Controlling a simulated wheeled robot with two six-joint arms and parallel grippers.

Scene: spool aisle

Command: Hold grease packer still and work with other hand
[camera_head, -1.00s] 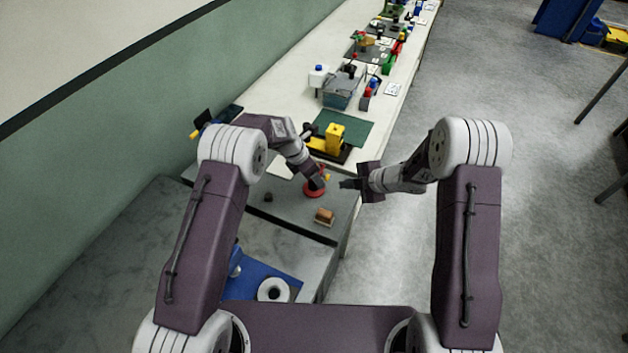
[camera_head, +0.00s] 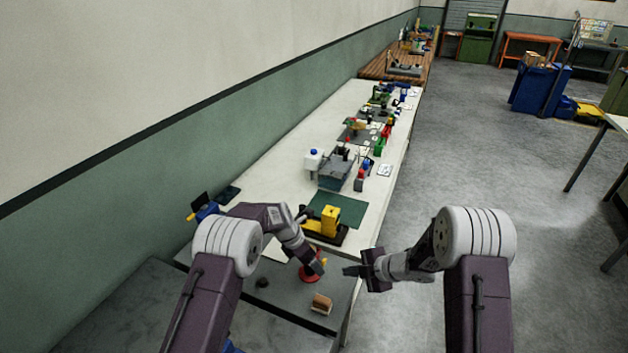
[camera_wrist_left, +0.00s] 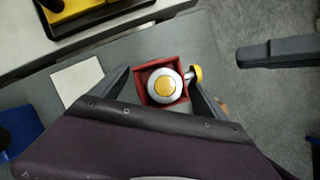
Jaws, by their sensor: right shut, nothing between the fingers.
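The grease packer (camera_head: 308,277) stands on the grey bench top, red at its base. In the left wrist view it is a silver round body with a yellow centre (camera_wrist_left: 165,86) inside a red square frame, with a yellow knob at its right. My left gripper (camera_head: 318,267) is at the packer. Its two dark fingers (camera_wrist_left: 162,88) stand apart on either side of the packer; whether they press on it is unclear. My right gripper (camera_head: 350,271) is shut and empty, to the right of the packer. Its dark tip also shows in the left wrist view (camera_wrist_left: 272,53).
A brown block (camera_head: 321,303) sits in front of the packer, and a small dark round piece (camera_head: 262,283) lies to its left. Open floor (camera_head: 470,160) is at the right.

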